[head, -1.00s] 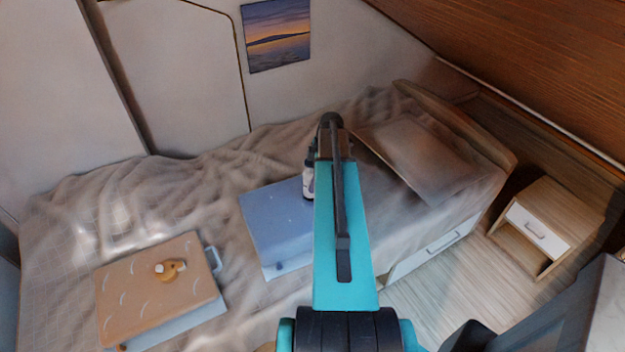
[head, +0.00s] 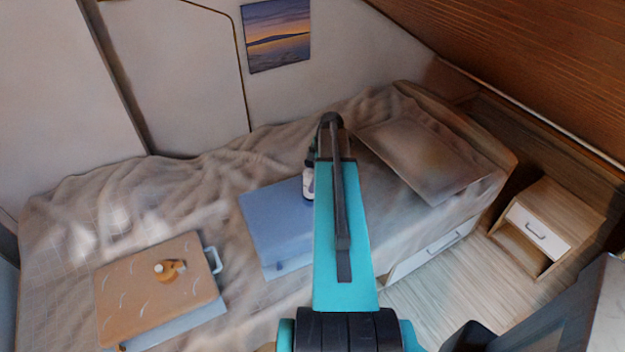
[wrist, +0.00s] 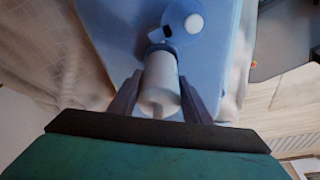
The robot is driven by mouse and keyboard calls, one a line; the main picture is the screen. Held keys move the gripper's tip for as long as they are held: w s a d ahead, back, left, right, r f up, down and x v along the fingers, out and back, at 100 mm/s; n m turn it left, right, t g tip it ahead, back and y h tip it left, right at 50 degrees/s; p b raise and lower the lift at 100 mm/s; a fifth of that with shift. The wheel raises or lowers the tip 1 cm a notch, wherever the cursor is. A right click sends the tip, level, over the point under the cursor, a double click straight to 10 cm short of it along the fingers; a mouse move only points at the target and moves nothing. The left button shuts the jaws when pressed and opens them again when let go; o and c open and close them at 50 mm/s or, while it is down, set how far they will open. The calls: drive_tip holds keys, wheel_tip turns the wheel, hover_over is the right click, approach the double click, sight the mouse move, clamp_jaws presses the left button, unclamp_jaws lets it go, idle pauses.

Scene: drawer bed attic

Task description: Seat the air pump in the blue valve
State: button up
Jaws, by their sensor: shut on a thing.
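The air pump (wrist: 159,92) is a white cylinder with a narrower nose, held between the two fingers of my gripper (wrist: 160,80). In the head view the pump (head: 308,184) shows as a small white body with a dark top, just left of my arm, over the blue mattress. The blue valve (wrist: 178,38) is a round blue fitting with a white cap beside it, on the blue mattress (wrist: 112,22). The pump's nose points at the valve and meets or overlaps it in the wrist view. I cannot tell whether it is inside. My arm hides part of the mattress in the head view.
The blue mattress (head: 262,225) lies on the rumpled bed (head: 80,210). An orange pad (head: 125,285) with an orange valve (head: 170,270) lies to its left. A pillow (head: 420,155) is at the head end, and a nightstand (head: 545,225) stands at the right.

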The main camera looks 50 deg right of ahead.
drive_tip(key=shift+s+d+b+x, duration=0.1)
drive_tip(key=shift+d+b+x, duration=0.05)
drive_tip(key=shift+b+x, duration=0.5)
drive_tip(key=shift+s+d+b+x, duration=0.15)
drive_tip(key=shift+b+x, duration=0.25)
drive_tip(key=shift+x, duration=0.4)
idle(0.4)
drive_tip(key=o, duration=1.3)
drive_tip(key=shift+f, duration=0.1)
drive_tip(key=b+v, duration=0.3)
drive_tip(key=v, duration=1)
drive_tip(key=shift+r, duration=0.4)
drive_tip(key=shift+s, duration=0.1)
